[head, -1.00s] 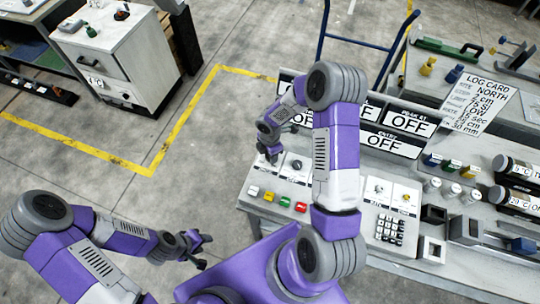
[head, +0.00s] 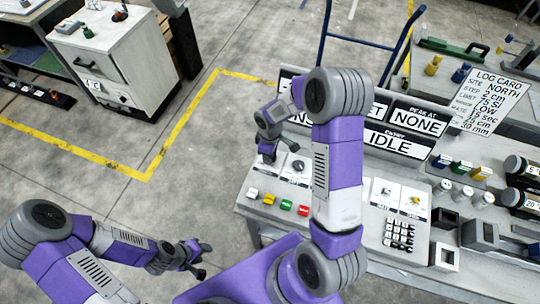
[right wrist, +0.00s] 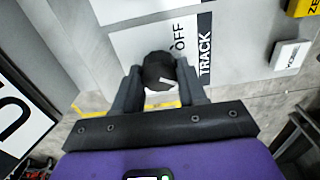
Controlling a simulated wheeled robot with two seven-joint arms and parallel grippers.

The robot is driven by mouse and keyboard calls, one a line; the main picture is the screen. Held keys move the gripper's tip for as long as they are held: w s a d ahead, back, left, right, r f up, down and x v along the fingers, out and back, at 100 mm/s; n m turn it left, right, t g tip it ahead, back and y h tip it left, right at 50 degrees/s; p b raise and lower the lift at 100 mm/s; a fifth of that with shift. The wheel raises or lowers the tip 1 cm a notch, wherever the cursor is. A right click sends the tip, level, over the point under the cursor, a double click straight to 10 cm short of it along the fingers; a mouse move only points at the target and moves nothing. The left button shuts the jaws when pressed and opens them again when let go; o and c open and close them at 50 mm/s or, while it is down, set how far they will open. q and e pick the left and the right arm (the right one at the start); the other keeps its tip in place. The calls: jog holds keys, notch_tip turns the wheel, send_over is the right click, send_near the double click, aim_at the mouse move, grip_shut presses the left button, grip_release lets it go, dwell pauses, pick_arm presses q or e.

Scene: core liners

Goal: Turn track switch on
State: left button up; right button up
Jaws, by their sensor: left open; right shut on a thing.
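The track switch shows in the right wrist view as a round black knob (right wrist: 159,70) with a white mark, on a white plate (right wrist: 138,42) lettered OFF and TRACK. My right gripper (right wrist: 160,88) is shut on this knob, with a finger on each side. In the head view my right gripper (head: 268,156) is down at the left part of the console (head: 250,208), and it hides the knob there. My left gripper (head: 203,258) is open and empty, over the floor left of the console.
A second dial (head: 297,167) stands right beside the right gripper. Coloured buttons (head: 285,205) line the front of the console, and a keypad (head: 399,236) is further right. Display panels (head: 391,143) reading NONE and IDLE stand behind. Floor (head: 205,190) left of the console is clear.

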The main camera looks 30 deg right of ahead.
jog(key=shift+m+b, duration=0.45)
jog(key=shift+m, duration=1.05)
jog(key=o, duration=1.1)
jog(key=shift+c, duration=0.2)
jog(key=shift+r, duration=0.1)
notch_tip(320, 180, up, 8)
jog(key=shift+f+p, duration=0.25)
jog(key=shift+p, duration=0.2)
